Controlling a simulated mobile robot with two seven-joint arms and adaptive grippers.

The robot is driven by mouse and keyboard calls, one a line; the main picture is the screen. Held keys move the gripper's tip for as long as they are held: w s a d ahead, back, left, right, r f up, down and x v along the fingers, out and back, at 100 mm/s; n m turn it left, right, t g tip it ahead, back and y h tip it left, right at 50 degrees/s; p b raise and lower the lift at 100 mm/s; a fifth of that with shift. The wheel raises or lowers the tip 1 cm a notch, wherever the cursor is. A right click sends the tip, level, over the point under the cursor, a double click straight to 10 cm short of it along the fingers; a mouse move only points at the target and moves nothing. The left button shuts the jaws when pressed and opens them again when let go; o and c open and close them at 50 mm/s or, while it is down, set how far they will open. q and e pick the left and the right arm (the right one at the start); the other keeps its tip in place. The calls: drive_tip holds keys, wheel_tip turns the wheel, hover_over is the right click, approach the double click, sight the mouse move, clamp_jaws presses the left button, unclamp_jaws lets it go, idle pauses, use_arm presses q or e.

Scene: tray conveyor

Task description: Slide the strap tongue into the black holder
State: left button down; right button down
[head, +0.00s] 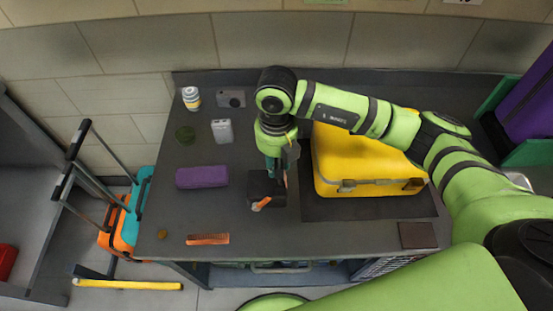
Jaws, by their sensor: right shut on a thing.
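The black holder (265,187) is a small dark block on the grey table, left of the yellow case. My right gripper (273,168) points straight down over it, its fingers at the holder's top and right side. The gripper is shut on what seems to be the strap tongue, which is mostly hidden by the fingers and holder. A short orange piece (262,204) shows at the holder's front, tilted; I cannot tell whether it is part of the tongue or how far anything sits inside the holder. My left gripper is out of view.
The yellow case (365,158) lies on a dark mat right of the holder, under my right arm. A purple pouch (202,177), an orange comb-like strip (208,239), a white box (222,131), a camera (231,98) and a bottle (191,98) lie to the left.

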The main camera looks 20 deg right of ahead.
drive_tip(key=shift+f+b, duration=1.2)
drive_tip(key=shift+f, duration=0.2)
drive_tip(key=c, duration=0.8)
unclamp_jaws()
drive_tip(key=shift+r, duration=0.3)
wheel_tip(320, 180, up, 12)
drive_tip(key=shift+f, duration=0.2)
